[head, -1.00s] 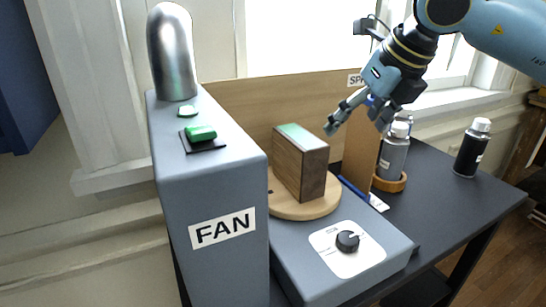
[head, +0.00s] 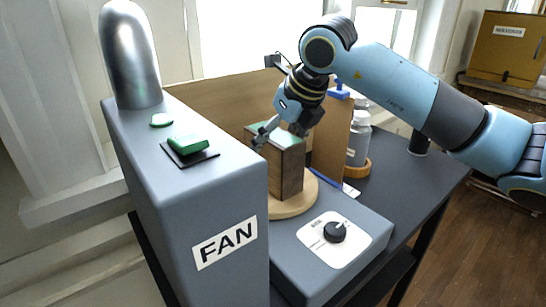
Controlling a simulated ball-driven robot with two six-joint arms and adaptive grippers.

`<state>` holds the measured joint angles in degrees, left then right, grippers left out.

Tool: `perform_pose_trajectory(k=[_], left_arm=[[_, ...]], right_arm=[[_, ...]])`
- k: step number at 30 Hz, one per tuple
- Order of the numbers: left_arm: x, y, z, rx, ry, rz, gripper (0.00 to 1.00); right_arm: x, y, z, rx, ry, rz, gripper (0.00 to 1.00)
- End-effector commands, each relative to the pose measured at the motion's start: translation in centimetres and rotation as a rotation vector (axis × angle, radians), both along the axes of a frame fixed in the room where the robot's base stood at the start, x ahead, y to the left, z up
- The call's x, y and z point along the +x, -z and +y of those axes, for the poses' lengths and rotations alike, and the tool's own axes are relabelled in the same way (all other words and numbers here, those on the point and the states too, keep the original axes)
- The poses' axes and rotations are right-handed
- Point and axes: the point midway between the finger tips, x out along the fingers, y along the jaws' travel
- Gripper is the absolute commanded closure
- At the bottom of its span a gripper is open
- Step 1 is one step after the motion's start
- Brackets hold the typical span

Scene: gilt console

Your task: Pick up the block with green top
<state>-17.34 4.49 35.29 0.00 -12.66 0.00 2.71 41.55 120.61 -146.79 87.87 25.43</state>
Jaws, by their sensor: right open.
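The block with the green top (head: 286,178) is a dark wooden block with a pale green upper face. It stands upright on a round wooden disc (head: 298,205) on the grey unit behind the FAN box. My right gripper (head: 278,132) is open at the block's top, with one finger in front of its left upper part and the other near the back right. The gripper hides part of the green face. I cannot tell whether the fingers touch the block. My left gripper is not in view.
The tall grey FAN box (head: 205,200) with a green switch (head: 188,144) and metal dome (head: 130,55) stands at left. A black knob (head: 334,232) sits in front of the disc. A wooden panel (head: 330,140) and a grey bottle (head: 358,140) stand right of the block.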

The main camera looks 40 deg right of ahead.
Motion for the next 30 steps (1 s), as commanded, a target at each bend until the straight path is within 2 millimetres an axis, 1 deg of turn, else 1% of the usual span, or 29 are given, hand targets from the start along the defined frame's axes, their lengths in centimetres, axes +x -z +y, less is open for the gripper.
perform_pose_trajectory(k=[1, 3, 7, 18, 30], left_arm=[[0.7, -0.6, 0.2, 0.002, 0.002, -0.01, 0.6], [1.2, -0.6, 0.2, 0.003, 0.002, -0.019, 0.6], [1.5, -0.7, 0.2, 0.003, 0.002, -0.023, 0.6], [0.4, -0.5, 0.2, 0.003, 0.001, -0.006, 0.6], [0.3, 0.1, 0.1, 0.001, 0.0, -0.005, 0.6]], right_arm=[[0.4, 0.6, 0.0, 0.005, 0.003, 0.002, 0.15], [1.0, 1.6, -0.1, 0.005, 0.002, 0.0, 0.15], [1.5, 2.5, -0.2, 0.001, 0.001, 0.001, 0.15], [1.5, 2.6, -0.2, -0.001, 0.0, 0.0, 0.15], [1.5, 3.0, -0.2, 0.0, 0.0, 0.0, 0.15]])
